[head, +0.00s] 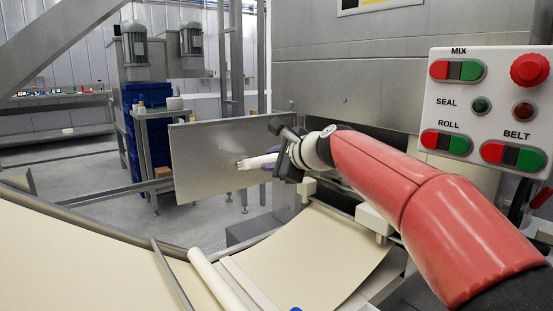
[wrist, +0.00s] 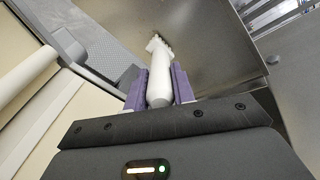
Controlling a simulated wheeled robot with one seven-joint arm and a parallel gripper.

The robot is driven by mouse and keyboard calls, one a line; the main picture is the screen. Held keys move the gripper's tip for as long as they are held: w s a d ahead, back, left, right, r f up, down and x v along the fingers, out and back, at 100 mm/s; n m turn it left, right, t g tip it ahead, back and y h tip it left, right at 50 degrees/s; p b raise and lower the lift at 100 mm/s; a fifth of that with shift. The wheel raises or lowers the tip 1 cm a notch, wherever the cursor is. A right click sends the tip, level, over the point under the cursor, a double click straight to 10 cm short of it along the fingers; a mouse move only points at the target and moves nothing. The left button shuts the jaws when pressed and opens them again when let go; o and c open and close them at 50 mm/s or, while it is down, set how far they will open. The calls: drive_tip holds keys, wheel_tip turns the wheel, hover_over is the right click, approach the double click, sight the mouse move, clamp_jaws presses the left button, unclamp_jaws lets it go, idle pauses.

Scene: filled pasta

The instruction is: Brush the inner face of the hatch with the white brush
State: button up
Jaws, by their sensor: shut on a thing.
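The hatch (head: 205,165) is a flat grey metal panel standing open left of my arm in the head view. It fills the upper middle of the wrist view (wrist: 215,65). The white brush (head: 258,161) is in my gripper (head: 280,160), its head pointing left at the panel's face. In the wrist view the brush handle (wrist: 160,88) lies between the purple finger pads of my gripper (wrist: 160,90). The brush's bristle end (wrist: 158,43) appears to be at or very near the panel's face; I cannot tell if it touches.
A control panel (head: 487,115) with red, green and black buttons is at the right. A pasta sheet (head: 310,255) lies on the machine below my arm, beside a white roller (head: 215,280). A small steel table (head: 165,120) stands behind the hatch.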

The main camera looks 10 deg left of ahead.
drive_tip(key=s+a+p, duration=0.1)
drive_tip(key=s+a, duration=0.3)
drive_tip(key=s, duration=0.1)
drive_tip(key=shift+a, duration=0.3)
idle(0.4)
drive_tip(key=shift+s+d+b, duration=0.8)
drive_tip(key=shift+s+d, duration=0.15)
drive_tip(key=shift+d, duration=0.25)
drive_tip(key=shift+s+d+b, duration=0.75)
drive_tip(key=shift+s+d, duration=0.15)
drive_tip(key=shift+d, duration=0.25)
drive_tip(key=shift+s+d+b, duration=0.7)
drive_tip(key=shift+s+d, duration=0.3)
drive_tip(key=shift+d, duration=0.15)
